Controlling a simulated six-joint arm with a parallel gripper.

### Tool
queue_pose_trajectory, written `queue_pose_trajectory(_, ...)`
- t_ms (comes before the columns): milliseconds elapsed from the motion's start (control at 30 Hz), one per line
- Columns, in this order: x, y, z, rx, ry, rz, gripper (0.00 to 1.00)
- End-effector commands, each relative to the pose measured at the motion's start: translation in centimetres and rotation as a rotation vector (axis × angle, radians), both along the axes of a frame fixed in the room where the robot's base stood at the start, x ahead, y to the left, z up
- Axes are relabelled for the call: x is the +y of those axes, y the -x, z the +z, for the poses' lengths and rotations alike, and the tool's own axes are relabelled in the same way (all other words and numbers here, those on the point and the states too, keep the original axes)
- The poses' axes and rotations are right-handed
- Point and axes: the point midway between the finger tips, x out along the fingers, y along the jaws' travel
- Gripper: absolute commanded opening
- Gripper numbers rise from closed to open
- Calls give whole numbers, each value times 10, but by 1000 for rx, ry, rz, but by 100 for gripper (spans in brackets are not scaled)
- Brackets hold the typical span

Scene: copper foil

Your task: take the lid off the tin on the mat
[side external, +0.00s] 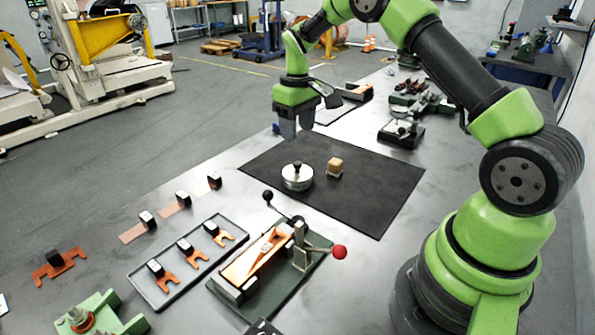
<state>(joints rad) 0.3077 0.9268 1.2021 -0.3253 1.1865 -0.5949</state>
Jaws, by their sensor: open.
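The tin (298,183) is a short round silver can on the dark mat (375,185). Its lid (297,171) sits on top and has a black knob standing up in the middle. My gripper (296,130) hangs above and behind the tin, pointing down, over the mat's far left part. It is apart from the lid and its jaws are open; the gap between the fingers is hard to see from this side. Nothing shows between the fingers.
A small wooden block (335,166) stands on the mat just right of the tin. A green-based clamp fixture (268,262) with a red-knobbed lever is in front of the mat. A tray (190,258) with copper pieces lies front left. The mat's right part is clear.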

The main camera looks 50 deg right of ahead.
Motion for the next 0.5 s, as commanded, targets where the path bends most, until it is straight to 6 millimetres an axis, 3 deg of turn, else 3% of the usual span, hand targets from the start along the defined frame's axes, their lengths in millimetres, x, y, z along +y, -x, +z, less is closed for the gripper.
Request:
queue_pose_trajectory(200,0,1,-33,6,-1,1,51)
queue_pose_trajectory(500,1,1,-64,6,-2,0,51)
